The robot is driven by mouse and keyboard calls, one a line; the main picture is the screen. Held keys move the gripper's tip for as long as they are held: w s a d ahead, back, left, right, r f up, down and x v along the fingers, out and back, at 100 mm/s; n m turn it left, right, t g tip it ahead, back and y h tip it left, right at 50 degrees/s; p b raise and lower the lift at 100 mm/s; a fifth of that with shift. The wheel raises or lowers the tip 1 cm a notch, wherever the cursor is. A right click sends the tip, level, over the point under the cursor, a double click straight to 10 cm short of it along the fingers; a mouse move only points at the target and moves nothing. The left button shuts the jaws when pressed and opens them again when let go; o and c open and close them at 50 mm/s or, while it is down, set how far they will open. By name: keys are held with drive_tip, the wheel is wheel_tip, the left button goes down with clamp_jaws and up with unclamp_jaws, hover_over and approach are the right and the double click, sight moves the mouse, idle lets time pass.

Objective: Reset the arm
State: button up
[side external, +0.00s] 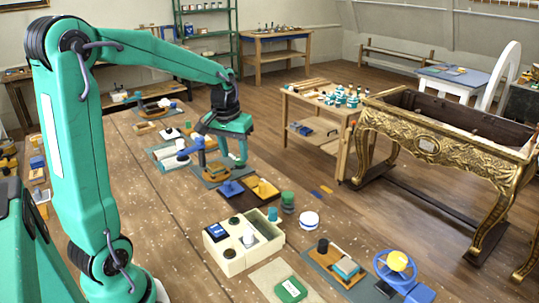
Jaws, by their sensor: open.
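My green arm with black joints reaches from the left over the wooden workbench (150,215). My gripper (231,158) hangs from the end of the arm, pointing down above the far middle part of the bench. Its fingers are apart and I see nothing held between them. Blue and tan parts on a dark grey mat (212,181) lie close below and beside the fingers. I cannot tell whether the fingertips touch anything there.
A gilt console (430,148) stands apart at right. Bare bench lies left of the box.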

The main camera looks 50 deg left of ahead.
drive_tip(key=s+d+r+m+t, duration=0.2)
drive_tip(key=s+d+m, duration=0.1)
drive_tip(key=s+d, duration=0.4)
drive_tip(key=s+d+r+m+t, duration=0.1)
drive_tip(key=s+d+r+m, duration=0.1)
drive_tip(key=s+d, duration=0.5)
drive_tip(key=shift+d+r+m+t+h, duration=0.3)
drive_tip(key=shift+d+m+t+h, duration=0.1)
drive_tip(key=shift+d+m, duration=0.15)
